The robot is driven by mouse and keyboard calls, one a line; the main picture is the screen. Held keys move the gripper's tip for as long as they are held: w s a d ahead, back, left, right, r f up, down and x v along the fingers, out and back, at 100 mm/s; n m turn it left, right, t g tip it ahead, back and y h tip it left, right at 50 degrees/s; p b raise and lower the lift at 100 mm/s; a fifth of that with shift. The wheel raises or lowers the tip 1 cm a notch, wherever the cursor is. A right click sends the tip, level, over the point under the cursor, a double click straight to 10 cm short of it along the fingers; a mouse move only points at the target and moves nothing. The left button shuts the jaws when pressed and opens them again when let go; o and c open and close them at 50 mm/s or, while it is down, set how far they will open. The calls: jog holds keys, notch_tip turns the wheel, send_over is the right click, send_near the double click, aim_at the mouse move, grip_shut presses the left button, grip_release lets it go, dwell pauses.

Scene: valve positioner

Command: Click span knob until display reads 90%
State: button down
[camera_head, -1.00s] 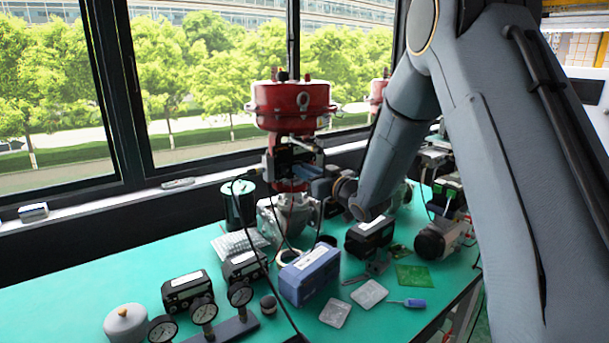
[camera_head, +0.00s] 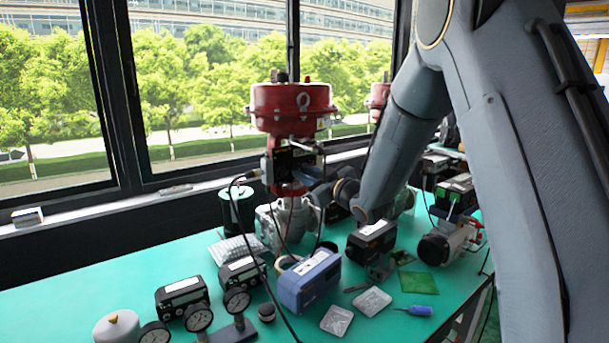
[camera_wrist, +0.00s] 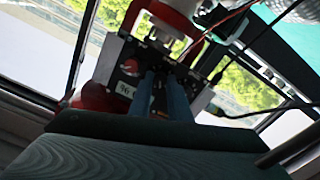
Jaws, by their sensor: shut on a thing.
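The valve positioner (camera_head: 284,163) is a dark box below the red actuator (camera_head: 291,103) in the head view. In the wrist view its face (camera_wrist: 146,72) is tilted, with a red knob (camera_wrist: 130,66) and a small pale display (camera_wrist: 125,90). The display is partly covered; its digits look like 96, but are too small to be sure. My gripper (camera_wrist: 165,72) has its two blue-grey fingers close together against the face, right of the red knob. They are shut on what appears to be the span knob, which they hide.
The green bench (camera_head: 80,290) holds a blue box (camera_head: 308,280), gauges (camera_head: 198,317), black instrument boxes (camera_head: 182,295) and a blue-handled screwdriver (camera_head: 420,310). A black cable (camera_head: 256,232) hangs from the positioner. Windows stand behind. The front left bench is mostly clear.

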jog(key=c, duration=1.6)
grip_release()
jog(key=shift+c, duration=0.2)
jog(key=b+v, duration=0.1)
jog(key=v, duration=0.6)
jog(key=shift+s+d, duration=0.25)
jog(key=shift+s, duration=0.1)
